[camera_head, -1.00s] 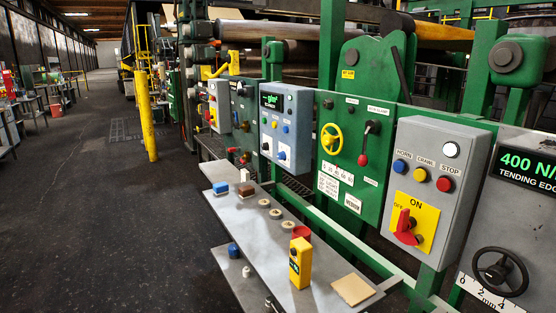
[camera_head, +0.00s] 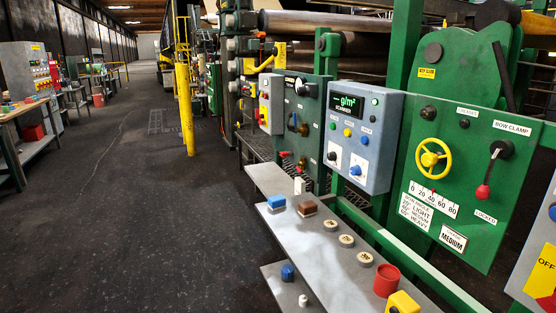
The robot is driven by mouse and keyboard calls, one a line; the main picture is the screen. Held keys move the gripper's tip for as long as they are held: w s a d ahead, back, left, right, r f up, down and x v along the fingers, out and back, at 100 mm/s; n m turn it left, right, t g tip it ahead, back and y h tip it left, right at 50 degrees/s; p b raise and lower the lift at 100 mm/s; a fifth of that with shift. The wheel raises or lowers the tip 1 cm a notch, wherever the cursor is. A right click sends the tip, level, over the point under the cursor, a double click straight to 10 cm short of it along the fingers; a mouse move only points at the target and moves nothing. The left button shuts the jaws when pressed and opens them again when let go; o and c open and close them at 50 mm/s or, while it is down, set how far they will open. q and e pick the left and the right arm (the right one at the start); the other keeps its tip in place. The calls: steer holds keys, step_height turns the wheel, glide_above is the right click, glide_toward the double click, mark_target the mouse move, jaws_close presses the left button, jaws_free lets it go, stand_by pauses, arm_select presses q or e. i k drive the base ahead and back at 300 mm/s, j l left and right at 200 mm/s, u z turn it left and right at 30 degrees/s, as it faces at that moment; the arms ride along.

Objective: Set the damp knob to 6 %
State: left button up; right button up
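A grey-blue control box (camera_head: 389,132) with a lit green "g/m²" display (camera_head: 348,104) and the word SCANNER hangs on the machine line right of centre. Green, yellow and blue buttons sit below its display. Along its bottom edge are two small knobs on white dial plates, a left one (camera_head: 332,156) and a right one (camera_head: 355,170). Their labels and scales are too small to read, so I cannot tell which knob is the damp knob or what it is set to. Neither of my grippers is in view.
A grey shelf (camera_head: 325,262) with blue, brown and red items runs in front of the box. A green panel (camera_head: 467,224) with a yellow handwheel (camera_head: 433,158) stands at right. A yellow post (camera_head: 185,110) stands left. The dark aisle floor (camera_head: 130,220) is mostly clear.

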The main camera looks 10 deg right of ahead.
mark_target(356, 169)
steer(key=i+j+u, duration=0.1)
steer(key=i, duration=0.7)
steer(key=i+j+u, duration=0.1)
steer(key=i+j, duration=0.15)
steer(key=i, duration=0.55)
steer(key=i+j+z, duration=0.1)
steer(key=i+z, duration=0.2)
steer(key=z, duration=0.15)
steer(key=i+j+z, duration=0.15)
steer(key=z, duration=0.3)
steer(key=i+j+z, duration=0.3)
steer(key=z, duration=0.15)
steer(key=i+j+z, duration=0.2)
steer(key=j+z, duration=0.25)
steer(key=l, duration=0.1)
